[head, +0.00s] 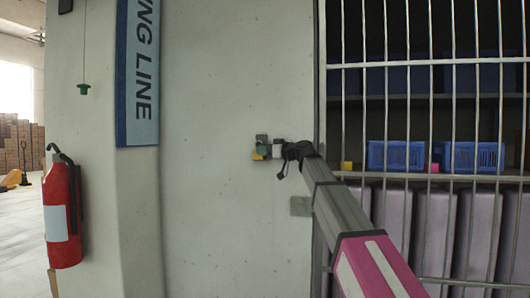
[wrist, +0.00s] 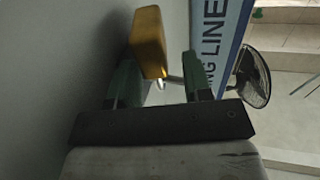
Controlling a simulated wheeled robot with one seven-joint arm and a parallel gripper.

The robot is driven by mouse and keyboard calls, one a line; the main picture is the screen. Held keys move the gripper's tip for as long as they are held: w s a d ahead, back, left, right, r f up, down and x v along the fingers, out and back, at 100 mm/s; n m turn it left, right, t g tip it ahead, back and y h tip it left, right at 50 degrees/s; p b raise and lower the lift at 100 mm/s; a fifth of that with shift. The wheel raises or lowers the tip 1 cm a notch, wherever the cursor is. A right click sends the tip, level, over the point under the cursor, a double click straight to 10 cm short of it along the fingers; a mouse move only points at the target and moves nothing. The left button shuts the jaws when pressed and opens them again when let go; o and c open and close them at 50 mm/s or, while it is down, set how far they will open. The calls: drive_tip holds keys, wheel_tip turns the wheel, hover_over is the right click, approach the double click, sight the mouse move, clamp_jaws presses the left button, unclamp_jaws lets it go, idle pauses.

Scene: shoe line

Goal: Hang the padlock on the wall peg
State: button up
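The yellow padlock (head: 258,155) is close to the pale wall in the head view, at the end of my arm. In the wrist view the padlock body (wrist: 148,40) is just beyond my fingertips, nearer the left finger. My gripper (wrist: 162,62) has two green fingers set apart, with a visible gap between the right finger and the padlock. A small grey metal piece (wrist: 172,81) shows between the fingers; I cannot tell if it is the shackle or the peg. In the head view my gripper (head: 264,150) partly hides the padlock. The peg is not clearly visible.
A barred cage (head: 420,66) with blue crates (head: 396,155) stands right of the wall. A grey box (head: 301,206) is on the wall below my arm. A red fire extinguisher (head: 62,215) and a blue sign (head: 138,75) are left. A black fan (wrist: 252,78) shows in the wrist view.

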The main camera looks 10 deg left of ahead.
drive_tip(key=shift+w+d, duration=0.15)
drive_tip(key=shift+w, duration=0.1)
